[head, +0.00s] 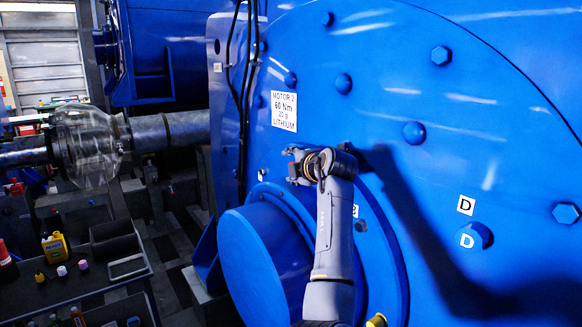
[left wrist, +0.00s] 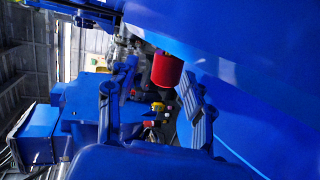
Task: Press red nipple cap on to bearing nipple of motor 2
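The red nipple cap (left wrist: 166,68) shows in the left wrist view as a short red cylinder close to the blue motor surface. My left gripper (left wrist: 157,72) has its fingers spread around it. The right-hand finger is close to the cap, and a gap shows on the other side. In the head view my left gripper (head: 293,166) is close to the front of the blue motor (head: 400,80), above the round bearing housing (head: 250,265). The nipple is hidden. My right gripper is out of view.
A dark cart (head: 100,280) with a yellow bottle (head: 55,247) and small coloured caps stands at the lower left. A shaft with a clear guard (head: 88,145) is at the left. Black cables (head: 243,90) run down the motor. Bolts protrude from its face.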

